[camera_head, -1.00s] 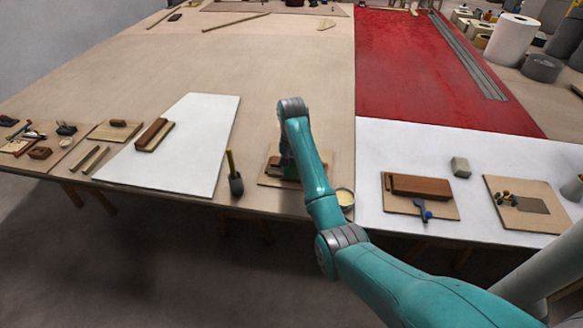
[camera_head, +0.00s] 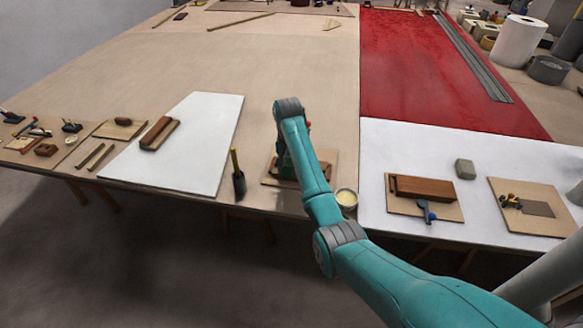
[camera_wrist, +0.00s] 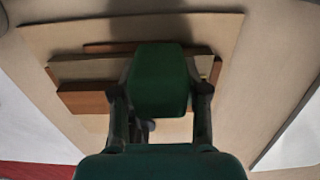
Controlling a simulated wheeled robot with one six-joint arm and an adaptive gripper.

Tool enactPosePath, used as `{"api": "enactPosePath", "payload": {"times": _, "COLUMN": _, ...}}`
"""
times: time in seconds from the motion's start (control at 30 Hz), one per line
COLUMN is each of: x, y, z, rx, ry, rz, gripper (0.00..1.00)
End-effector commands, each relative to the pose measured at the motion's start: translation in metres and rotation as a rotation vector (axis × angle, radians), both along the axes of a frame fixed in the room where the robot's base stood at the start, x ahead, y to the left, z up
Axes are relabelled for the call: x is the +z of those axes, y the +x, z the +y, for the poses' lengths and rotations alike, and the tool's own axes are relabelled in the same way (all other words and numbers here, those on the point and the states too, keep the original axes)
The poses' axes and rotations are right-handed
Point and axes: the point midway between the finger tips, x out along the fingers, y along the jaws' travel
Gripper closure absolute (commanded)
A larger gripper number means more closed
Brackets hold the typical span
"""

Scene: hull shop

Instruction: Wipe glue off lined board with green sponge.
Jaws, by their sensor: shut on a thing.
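My gripper (camera_wrist: 161,97) is shut on a dark green block, which looks like the green sponge (camera_wrist: 160,80), in the wrist view. It is over a tan board (camera_wrist: 215,35) carrying brown and pale wooden pieces (camera_wrist: 85,98). In the head view this board (camera_head: 327,168) lies near the table's front edge, mostly behind my arm, and the gripper is largely hidden. I cannot tell whether the sponge touches the board or the pieces. No lines or glue can be made out on this board.
A small pale-filled cup (camera_head: 347,198) stands right of the board, and a dark pot with a handle (camera_head: 238,183) stands left. Further right, a board (camera_head: 500,225) bears a grey patch and small parts, beside a grey-green block (camera_head: 465,168).

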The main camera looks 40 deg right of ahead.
Motion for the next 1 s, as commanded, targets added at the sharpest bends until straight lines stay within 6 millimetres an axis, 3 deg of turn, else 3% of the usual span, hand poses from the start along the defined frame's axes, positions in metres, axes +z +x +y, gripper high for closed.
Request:
{"api": "enactPosePath", "payload": {"times": 0.8, "x": -0.003, "y": 0.032, "z": 0.029, "rx": 0.002, "ry": 0.002, "rz": 0.002, "gripper": 0.83}}
{"api": "enactPosePath", "payload": {"times": 1.0, "x": -0.003, "y": 0.030, "z": 0.027, "rx": 0.000, "ry": 0.002, "rz": 0.003, "gripper": 0.83}}
